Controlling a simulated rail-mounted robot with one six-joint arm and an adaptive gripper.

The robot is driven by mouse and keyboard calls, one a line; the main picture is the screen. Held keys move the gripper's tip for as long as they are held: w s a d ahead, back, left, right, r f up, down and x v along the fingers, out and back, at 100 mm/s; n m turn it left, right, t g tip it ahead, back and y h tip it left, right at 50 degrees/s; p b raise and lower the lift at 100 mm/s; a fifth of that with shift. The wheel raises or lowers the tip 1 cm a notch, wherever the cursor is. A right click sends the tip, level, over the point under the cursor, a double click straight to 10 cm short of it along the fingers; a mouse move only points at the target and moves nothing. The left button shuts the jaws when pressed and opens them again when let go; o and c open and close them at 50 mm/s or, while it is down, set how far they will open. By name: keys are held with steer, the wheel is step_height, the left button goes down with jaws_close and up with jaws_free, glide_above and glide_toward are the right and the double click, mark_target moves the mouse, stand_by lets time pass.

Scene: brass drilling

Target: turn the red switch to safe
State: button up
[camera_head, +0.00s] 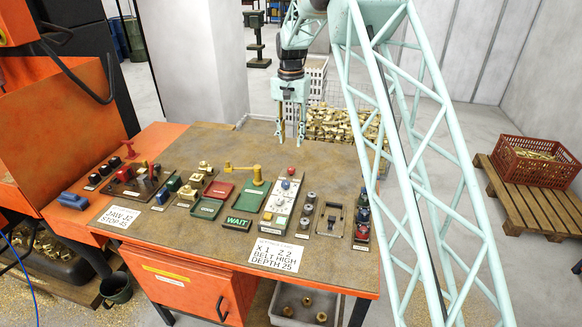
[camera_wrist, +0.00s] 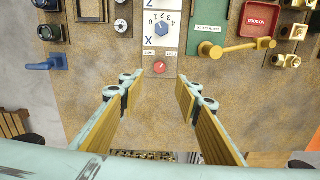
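The red switch (camera_head: 291,171) is a small round knob at the far end of a pale control strip (camera_head: 281,204) on the brown worktop. In the wrist view the red switch (camera_wrist: 160,67) has a small label on each side, too small to read surely; which one it points to I cannot tell. My gripper (camera_head: 290,139) is over the far edge of the worktop, beyond the switch, fingers pointing down. In the wrist view my gripper (camera_wrist: 158,90) is open with nothing between its fingers, and the switch shows just past the fingertips, apart from them.
A blue dial (camera_wrist: 162,29) marked X sits beside the switch on the strip. Bare worktop (camera_head: 340,165) lies right of the switch. A bin of brass parts (camera_head: 338,125) stands behind.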

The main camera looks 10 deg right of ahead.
mark_target(291, 169)
steer(key=shift+f, duration=0.1)
steer(key=shift+f+b, duration=0.45)
steer(key=shift+f, duration=6.4)
steer(key=shift+c, duration=0.2)
steer(key=c, duration=0.8)
